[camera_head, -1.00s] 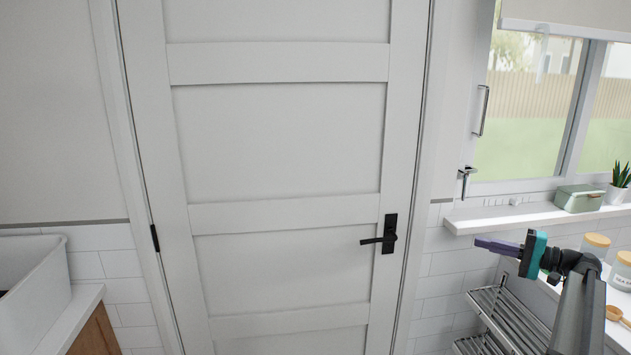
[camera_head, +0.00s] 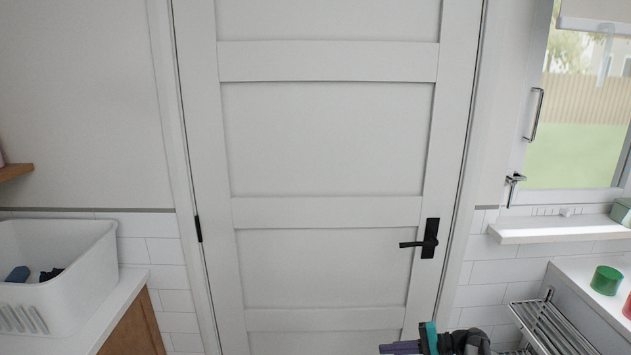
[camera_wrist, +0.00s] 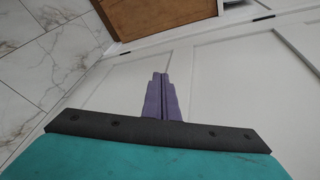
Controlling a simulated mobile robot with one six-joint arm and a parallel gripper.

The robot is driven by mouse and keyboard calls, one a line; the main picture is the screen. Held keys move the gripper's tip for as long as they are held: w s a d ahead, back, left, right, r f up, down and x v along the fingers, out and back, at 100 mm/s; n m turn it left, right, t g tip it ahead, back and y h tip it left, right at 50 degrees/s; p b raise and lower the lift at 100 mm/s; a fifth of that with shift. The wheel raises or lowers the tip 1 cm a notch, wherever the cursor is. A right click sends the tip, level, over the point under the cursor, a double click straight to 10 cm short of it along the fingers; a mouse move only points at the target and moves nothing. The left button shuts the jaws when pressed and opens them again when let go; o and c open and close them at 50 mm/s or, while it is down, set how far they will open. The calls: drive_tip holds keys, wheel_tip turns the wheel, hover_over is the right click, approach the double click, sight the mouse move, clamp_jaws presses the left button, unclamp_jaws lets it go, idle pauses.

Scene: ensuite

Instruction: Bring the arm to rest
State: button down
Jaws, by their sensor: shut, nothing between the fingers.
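My gripper (camera_head: 400,348) shows at the bottom edge of the head view, right of centre, below the black door handle. Its purple fingers are together and hold nothing. They also show in the wrist view (camera_wrist: 158,95), with the white door and the floor beyond them. Most of my arm is cut off by the lower edge of the head view.
A closed white door (camera_head: 330,140) with a black handle (camera_head: 428,240) fills the middle. A metal rack (camera_head: 552,325) and a counter with a green jar (camera_head: 606,280) stand at right. A white basket (camera_head: 75,270) sits on the left counter.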

drive_tip(key=s+a+f+n+g+h, duration=0.2)
drive_tip(key=s+a+f+g+h, duration=0.15)
drive_tip(key=s+a+f, duration=0.65)
drive_tip(key=s+a+f+n+g+h, duration=0.15)
drive_tip(key=s+a+f+g, duration=0.4)
drive_tip(key=s+f, duration=0.85)
drive_tip(key=s+d+f+n+h, duration=0.1)
drive_tip(key=s+f+h, duration=0.1)
drive_tip(key=s, duration=0.6)
drive_tip(key=s+d+f+n+h, duration=0.1)
drive_tip(key=s+f+h, duration=0.15)
drive_tip(key=s, duration=0.45)
drive_tip(key=s+d+n+h, duration=0.2)
drive_tip(key=d+h, duration=0.2)
drive_tip(key=d, duration=0.4)
drive_tip(key=shift+f, duration=0.3)
